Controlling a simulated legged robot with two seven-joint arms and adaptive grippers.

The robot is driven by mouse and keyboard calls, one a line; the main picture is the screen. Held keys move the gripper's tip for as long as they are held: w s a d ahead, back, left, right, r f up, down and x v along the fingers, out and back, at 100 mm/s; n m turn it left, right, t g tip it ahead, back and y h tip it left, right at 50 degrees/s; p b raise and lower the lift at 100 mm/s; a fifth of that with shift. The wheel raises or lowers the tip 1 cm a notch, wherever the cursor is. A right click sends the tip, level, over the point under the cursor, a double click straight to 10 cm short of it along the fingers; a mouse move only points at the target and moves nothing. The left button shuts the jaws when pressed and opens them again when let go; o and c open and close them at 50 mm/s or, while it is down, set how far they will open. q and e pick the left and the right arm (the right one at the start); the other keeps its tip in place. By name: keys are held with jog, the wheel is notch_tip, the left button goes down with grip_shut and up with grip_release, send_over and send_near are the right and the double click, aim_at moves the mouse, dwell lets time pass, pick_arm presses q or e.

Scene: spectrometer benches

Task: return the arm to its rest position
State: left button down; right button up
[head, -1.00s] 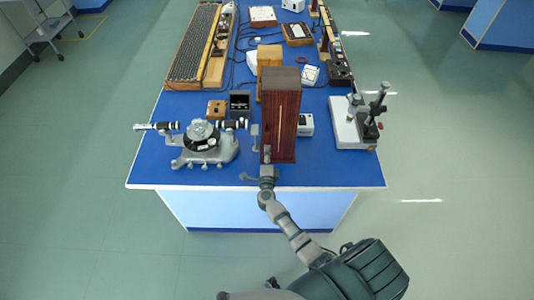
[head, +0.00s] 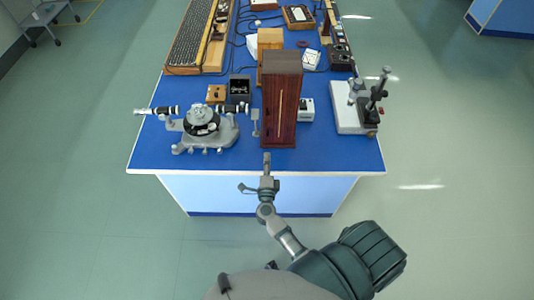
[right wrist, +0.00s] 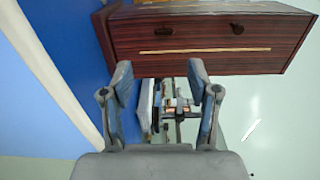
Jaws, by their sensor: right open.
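My right arm comes up from the bottom of the head view. My right gripper (head: 267,160) is at the front edge of the blue bench (head: 350,164), just in front of the tall dark wooden cabinet (head: 281,105). In the right wrist view my right gripper (right wrist: 160,85) shows two spread fingers with nothing between them. The cabinet (right wrist: 215,40) lies across the top of that view, beyond the fingertips, with a visible gap below it. My left gripper is not in view.
A grey spectrometer (head: 203,128) stands left of the cabinet. A stand on a white base (head: 350,116) is at the right. A small white box (head: 306,110) sits beside the cabinet. The floor (head: 440,220) in front and to the right is clear.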

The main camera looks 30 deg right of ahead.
jog(key=shift+s+a, duration=0.15)
jog(key=shift+s, duration=0.05)
dwell(0.4)
jog(key=s+a+f+n+g+y, duration=0.1)
jog(key=s+a+f+n+y, duration=0.25)
jog(key=f+n, duration=0.45)
jog(key=s+a+f+n+g+y, duration=0.25)
jog(key=s+f+n, duration=0.2)
jog(key=f, duration=0.75)
jog(key=s+a+f+n+g+y, duration=0.1)
jog(key=s+a+f+n+y, duration=0.4)
jog(key=f, duration=0.6)
jog(key=s+d+f+n+g, duration=0.2)
jog(key=s+f, duration=0.3)
jog(key=s, duration=0.5)
jog(key=s+d+f+n+g+h, duration=0.1)
jog(key=s+f+n+g, duration=0.3)
jog(key=s, duration=0.6)
jog(key=s+d+f+n+g, duration=0.3)
jog(key=s+f, duration=0.4)
jog(key=s, duration=0.4)
jog(key=shift+g+h, duration=0.4)
jog(key=shift+g, duration=0.05)
jog(key=shift+d, duration=0.1)
